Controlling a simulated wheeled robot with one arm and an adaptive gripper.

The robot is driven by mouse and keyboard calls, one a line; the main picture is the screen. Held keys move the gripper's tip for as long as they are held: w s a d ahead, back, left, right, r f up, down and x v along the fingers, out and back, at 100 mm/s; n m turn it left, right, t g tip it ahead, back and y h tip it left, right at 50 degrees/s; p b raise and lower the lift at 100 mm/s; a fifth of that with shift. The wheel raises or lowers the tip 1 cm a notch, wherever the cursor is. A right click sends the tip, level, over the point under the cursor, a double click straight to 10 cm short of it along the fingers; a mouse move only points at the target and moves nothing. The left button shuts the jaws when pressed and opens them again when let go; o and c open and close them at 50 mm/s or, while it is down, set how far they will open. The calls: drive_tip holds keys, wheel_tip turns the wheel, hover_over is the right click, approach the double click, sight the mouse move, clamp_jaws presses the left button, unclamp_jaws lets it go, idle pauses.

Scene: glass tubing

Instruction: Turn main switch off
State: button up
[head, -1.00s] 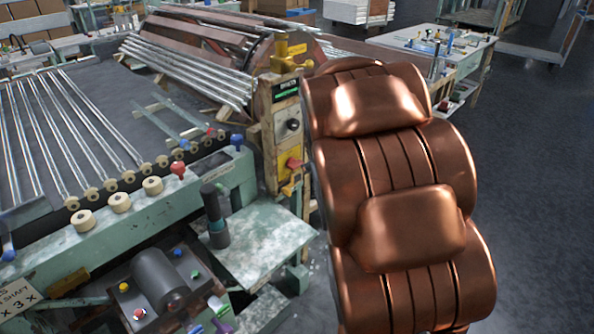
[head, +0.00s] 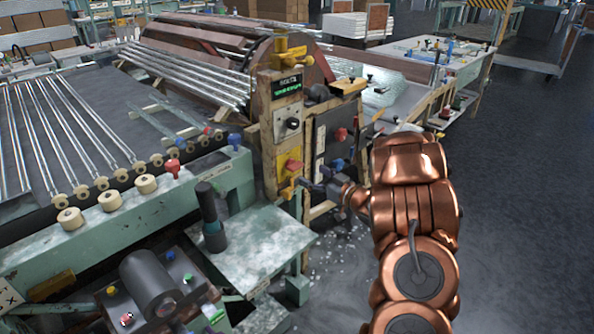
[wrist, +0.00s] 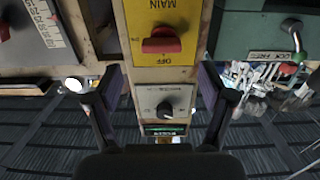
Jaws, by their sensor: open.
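The main switch is a red knob (wrist: 162,42) on a yellow plate (wrist: 190,14) lettered MAIN and OFF. The lettering is upside down in the wrist view, and the knob lies crosswise in that picture. In the head view the red knob (head: 294,165) is small on the front of a wooden post. My gripper (wrist: 160,70) is open, with its fingers on either side of the post and nothing between them that I can see held. The knob lies just beyond the fingertips, centred between them. In the head view my gripper (head: 314,186) is right of the post, close to the plate.
A grey panel with a black knob (wrist: 165,110) and a green-lit display (wrist: 166,130) are on the same post. A green bench (head: 255,240) stands in front. A dark panel with red and blue knobs (head: 340,134) is behind my gripper. Open floor (head: 530,200) is at right.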

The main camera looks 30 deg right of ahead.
sight(299, 168)
drive_tip(key=shift+p+x, duration=0.35)
drive_tip(key=shift+x, duration=3.45)
drive_tip(key=c, duration=1.2)
